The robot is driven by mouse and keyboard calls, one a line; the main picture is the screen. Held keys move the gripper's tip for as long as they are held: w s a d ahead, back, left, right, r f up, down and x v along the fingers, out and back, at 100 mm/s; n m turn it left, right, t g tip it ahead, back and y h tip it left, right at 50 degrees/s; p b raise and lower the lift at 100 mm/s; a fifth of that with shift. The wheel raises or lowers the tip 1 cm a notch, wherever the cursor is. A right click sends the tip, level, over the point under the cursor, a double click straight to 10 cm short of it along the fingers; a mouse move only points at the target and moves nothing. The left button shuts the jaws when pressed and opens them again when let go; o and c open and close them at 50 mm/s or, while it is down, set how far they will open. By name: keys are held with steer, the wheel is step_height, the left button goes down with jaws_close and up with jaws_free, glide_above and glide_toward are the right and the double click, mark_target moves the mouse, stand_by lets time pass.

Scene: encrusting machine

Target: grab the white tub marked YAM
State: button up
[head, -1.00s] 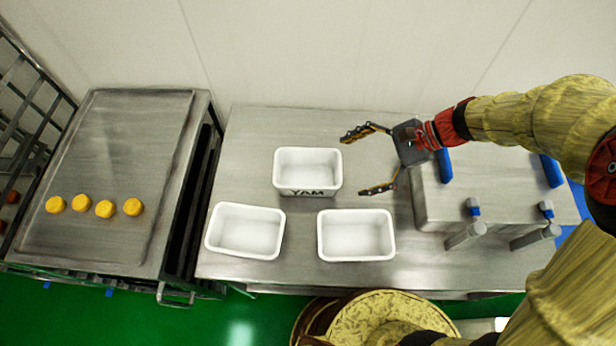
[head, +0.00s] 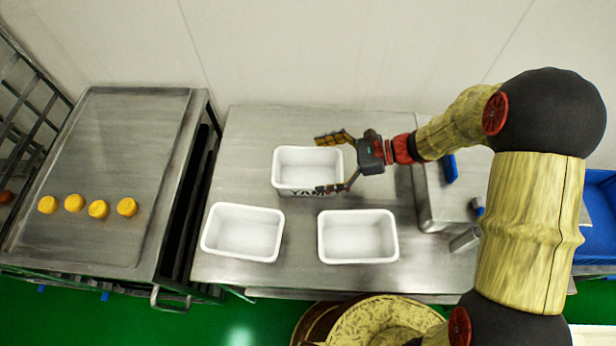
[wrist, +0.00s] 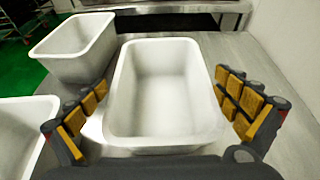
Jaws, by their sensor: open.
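The white tub marked YAM (head: 308,184) stands upright on the steel table, behind two other white tubs. Its black lettering faces the front and is partly covered by a finger. My gripper (head: 335,163) is open at the tub's right end, one finger toward its back side and one toward its front side. In the wrist view the tub (wrist: 165,90) is empty and lies between the spread fingers of my gripper (wrist: 165,115). Whether either finger touches the tub I cannot tell.
Two empty white tubs stand in front, one at left (head: 243,232) and one at right (head: 357,237). A metal cart (head: 110,170) with several yellow round pieces is to the left. A steel machine (head: 440,205) is to the right. The table (head: 250,130) is clear behind the tubs.

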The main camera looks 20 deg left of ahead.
steer(key=b+x, duration=0.1)
steer(key=x, duration=0.2)
steer(key=shift+a+f, duration=0.15)
steer(key=shift+a, duration=0.05)
steer(key=c, duration=0.3)
steer(key=c, duration=1.1)
